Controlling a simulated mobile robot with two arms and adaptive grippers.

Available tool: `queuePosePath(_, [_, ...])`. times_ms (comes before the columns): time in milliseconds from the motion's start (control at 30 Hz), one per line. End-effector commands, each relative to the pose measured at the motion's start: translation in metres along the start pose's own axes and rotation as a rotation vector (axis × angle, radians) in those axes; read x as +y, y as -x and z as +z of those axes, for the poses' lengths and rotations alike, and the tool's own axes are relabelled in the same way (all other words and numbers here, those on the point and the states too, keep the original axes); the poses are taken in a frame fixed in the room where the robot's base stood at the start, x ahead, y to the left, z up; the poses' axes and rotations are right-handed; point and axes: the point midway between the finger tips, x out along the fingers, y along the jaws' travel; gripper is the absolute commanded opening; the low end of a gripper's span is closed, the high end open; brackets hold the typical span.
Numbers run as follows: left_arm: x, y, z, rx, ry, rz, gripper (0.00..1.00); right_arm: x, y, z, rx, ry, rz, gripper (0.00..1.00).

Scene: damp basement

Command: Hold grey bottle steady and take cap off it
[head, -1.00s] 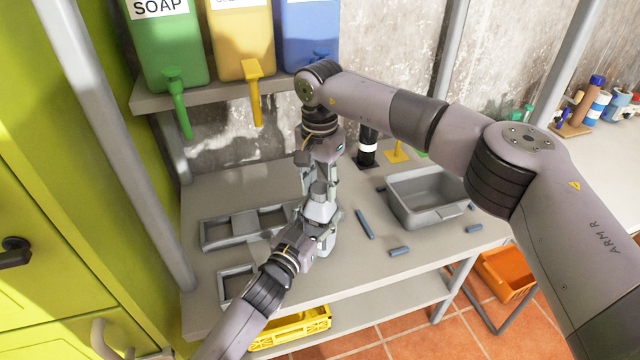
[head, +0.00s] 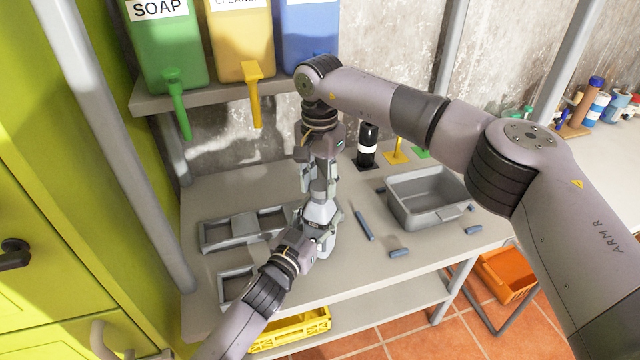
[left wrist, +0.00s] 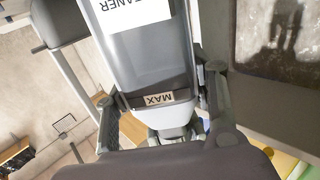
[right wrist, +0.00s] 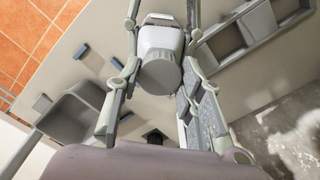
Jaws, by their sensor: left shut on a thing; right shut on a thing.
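The grey bottle (head: 321,215) stands upright on the bench, with a pale shoulder. In the left wrist view its grey body (left wrist: 150,60) shows a white label and a "MAX" mark. My left gripper (head: 318,232) is shut around the bottle from the front left. My right gripper (head: 319,186) points straight down above the bottle and is shut on the cap. In the right wrist view the round grey cap (right wrist: 160,77) is between the fingers, over the bottle's pale shoulder. I cannot tell whether the cap is clear of the neck.
Grey trays (head: 225,233) lie left of the bottle. A grey basin (head: 405,207) stands to the right, with small blue pieces (head: 364,225) near it. A black bottle (head: 367,142) stands behind. Soap and cleaner dispensers (head: 165,50) are on the shelf above.

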Motion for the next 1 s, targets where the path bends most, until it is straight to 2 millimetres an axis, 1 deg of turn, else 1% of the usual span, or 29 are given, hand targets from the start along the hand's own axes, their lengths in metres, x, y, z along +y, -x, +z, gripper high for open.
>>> queuePosePath(267, [0.0, 0.0, 0.001, -0.001, 0.0, -0.001, 0.0, 0.0, 0.01, 0.0, 0.001, 0.0, 0.0, 0.02])
queuePosePath(667, [0.0, 0.0, 0.001, -0.001, 0.0, -0.001, 0.0, 0.0, 0.013, 0.0, 0.001, 0.0, 0.0, 0.02])
queuePosePath(767, [0.0, 0.0, 0.001, -0.001, 0.0, -0.001, 0.0, 0.0, 0.02, 0.0, 0.002, 0.0, -0.001, 0.02])
queuePosePath(1000, [0.0, 0.0, 0.001, -0.001, 0.0, -0.001, 0.0, 0.0, 0.049, 0.0, 0.001, 0.0, -0.002, 0.02])
